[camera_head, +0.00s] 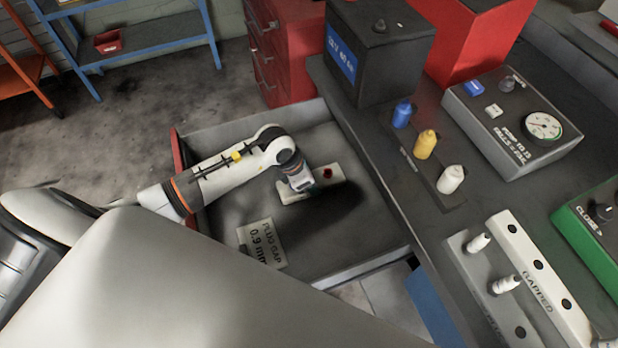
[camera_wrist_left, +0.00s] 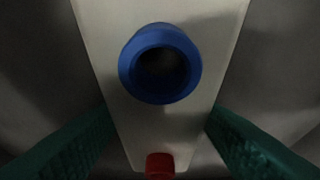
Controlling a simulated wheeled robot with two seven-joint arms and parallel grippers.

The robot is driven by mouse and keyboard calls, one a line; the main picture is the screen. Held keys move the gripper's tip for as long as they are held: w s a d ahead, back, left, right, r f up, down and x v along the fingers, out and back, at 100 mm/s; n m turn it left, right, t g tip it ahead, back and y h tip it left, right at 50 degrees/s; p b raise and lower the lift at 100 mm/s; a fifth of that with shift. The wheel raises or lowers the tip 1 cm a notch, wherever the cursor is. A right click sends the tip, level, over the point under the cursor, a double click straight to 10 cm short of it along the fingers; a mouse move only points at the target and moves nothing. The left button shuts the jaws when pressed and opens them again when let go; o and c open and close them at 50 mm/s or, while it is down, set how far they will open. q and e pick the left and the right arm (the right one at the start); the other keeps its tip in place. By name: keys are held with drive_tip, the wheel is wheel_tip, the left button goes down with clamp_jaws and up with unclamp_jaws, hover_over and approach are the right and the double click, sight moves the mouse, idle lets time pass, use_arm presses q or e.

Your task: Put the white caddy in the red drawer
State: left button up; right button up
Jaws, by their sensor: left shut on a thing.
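The white caddy (camera_head: 331,181) is a narrow light block inside the outline of the open drawer, with a red piece on top. In the left wrist view the caddy (camera_wrist_left: 165,128) carries a blue ring-shaped piece and a red piece. My left gripper (camera_head: 298,190) is shut on the caddy, its green fingers on either side of it in the wrist view. The red drawer (camera_head: 180,152) is pulled open, with a red front at the left and a grey inside. I cannot tell whether the caddy touches the drawer floor. My right gripper is not in view.
A card reading "plug gap 0.9 mm" (camera_head: 262,243) lies in the drawer's near part. The workbench (camera_head: 390,135) borders the drawer on the right, holding a black box (camera_head: 378,55), coloured bottles (camera_head: 424,145) and a gauge unit (camera_head: 510,120). A red cabinet (camera_head: 288,50) stands behind.

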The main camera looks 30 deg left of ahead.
use_arm(q)
drive_tip(key=o, duration=1)
drive_tip(key=v, duration=1.2)
